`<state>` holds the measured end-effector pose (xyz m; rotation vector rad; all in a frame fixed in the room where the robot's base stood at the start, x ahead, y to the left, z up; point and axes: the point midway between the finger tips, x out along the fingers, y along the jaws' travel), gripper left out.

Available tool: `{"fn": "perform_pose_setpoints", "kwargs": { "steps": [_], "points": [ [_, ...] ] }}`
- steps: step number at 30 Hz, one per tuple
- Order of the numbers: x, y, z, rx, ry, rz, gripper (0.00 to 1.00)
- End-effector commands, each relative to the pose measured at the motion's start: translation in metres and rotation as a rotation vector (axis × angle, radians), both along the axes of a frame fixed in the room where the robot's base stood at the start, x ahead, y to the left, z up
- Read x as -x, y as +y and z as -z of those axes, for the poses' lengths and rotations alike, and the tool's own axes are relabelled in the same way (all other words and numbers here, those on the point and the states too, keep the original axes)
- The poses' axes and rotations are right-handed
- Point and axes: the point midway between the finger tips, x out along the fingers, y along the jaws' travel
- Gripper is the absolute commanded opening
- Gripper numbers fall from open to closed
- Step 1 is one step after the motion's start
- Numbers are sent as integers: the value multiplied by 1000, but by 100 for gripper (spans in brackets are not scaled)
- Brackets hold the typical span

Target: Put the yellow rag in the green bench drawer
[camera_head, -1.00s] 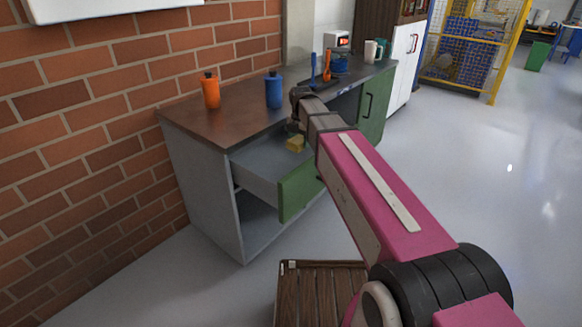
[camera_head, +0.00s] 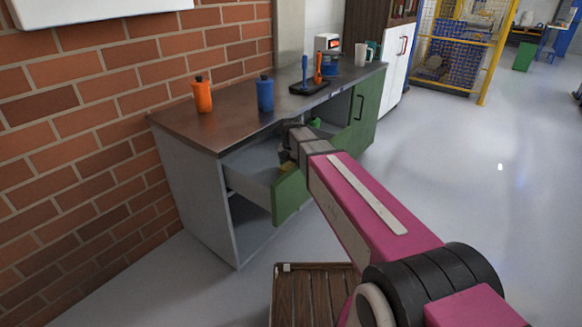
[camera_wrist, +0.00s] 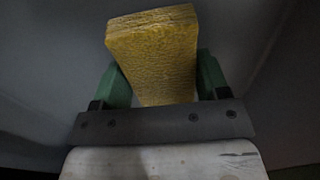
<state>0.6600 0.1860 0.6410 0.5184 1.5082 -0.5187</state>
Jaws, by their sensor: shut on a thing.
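The yellow rag (camera_wrist: 152,42) looks like a thick, spongy block in the wrist view. It sits between the two green fingers of my gripper (camera_wrist: 161,76), which is shut on it. My gripper reaches down over the drawer opening, with the rag low, at about the drawer's wall height. Whether the rag touches the drawer floor cannot be told.
The bench top (camera_head: 215,125) holds an orange bottle (camera_head: 202,96), a blue bottle (camera_head: 265,95) and a black tray (camera_head: 309,88) with tools. A green cabinet door (camera_head: 366,108) is right of the drawer. A wooden crate (camera_head: 314,298) stands on the floor in front.

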Motion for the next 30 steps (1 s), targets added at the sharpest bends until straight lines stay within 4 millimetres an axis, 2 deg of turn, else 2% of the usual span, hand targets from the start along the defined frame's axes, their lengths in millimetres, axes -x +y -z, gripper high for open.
{"fn": "perform_pose_setpoints", "kwargs": {
  "steps": [11,12,14,15,25,30],
  "points": [
    [0,0,5,0,0,0,42],
    [0,0,6,0,0,0,72],
    [0,0,5,0,0,0,91],
    [0,0,5,0,0,0,94],
    [0,0,2,-1,-1,0,94],
    [0,0,-15,0,-3,0,94]
  ]
}}
